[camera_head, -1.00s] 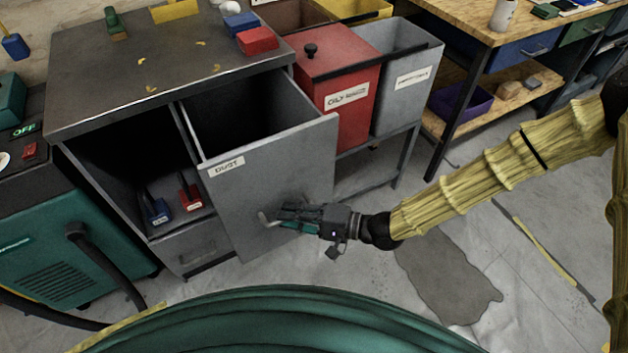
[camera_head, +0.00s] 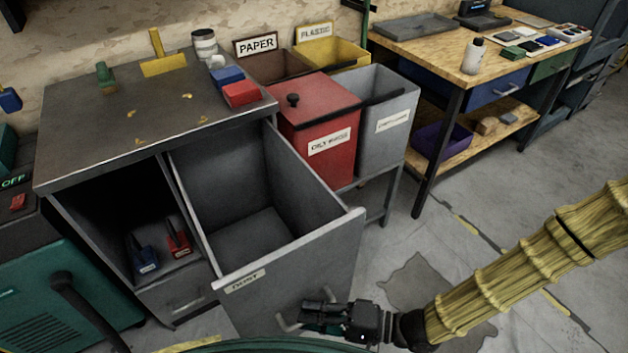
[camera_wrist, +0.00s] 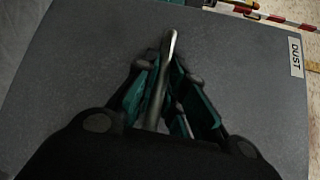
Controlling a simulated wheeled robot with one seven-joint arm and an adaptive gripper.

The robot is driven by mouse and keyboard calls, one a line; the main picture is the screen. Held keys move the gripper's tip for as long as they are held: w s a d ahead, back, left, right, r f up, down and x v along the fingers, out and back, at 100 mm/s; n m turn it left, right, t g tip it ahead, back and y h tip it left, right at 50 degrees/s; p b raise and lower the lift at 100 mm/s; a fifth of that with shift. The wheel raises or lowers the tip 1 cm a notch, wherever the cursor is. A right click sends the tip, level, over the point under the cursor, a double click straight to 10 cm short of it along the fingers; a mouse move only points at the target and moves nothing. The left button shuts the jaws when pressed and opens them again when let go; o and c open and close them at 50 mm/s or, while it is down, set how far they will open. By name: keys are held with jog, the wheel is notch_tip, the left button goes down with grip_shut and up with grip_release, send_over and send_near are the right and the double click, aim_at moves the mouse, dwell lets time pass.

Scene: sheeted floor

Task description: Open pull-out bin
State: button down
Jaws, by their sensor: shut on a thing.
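The grey pull-out bin (camera_head: 310,265) labelled DUST stands far out of the grey cabinet (camera_head: 62,160), and its empty inside shows. Its front panel also fills most of the wrist view (camera_wrist: 80,60). My gripper (camera_head: 305,318) is low on the front panel, shut on the bar handle (camera_head: 286,325). In the wrist view the fingers (camera_wrist: 165,85) lie on both sides of the pale metal handle (camera_wrist: 170,50). Part of the handle is hidden by the fingers.
A red OILY WASTE bin (camera_head: 318,125) and a grey bin (camera_head: 388,135) stand on a rack right of the pull-out bin. A wooden workbench (camera_head: 425,40) is further right. A teal machine (camera_head: 65,310) stands at left. Floor at right is fairly clear.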

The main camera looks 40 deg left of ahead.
jog(key=c, duration=1.8)
grip_release()
jog(key=shift+o, duration=0.2)
jog(key=shift+d, duration=0.1)
jog(key=v, duration=1.1)
jog(key=shift+w+d, duration=0.25)
jog(key=shift+d, duration=0.05)
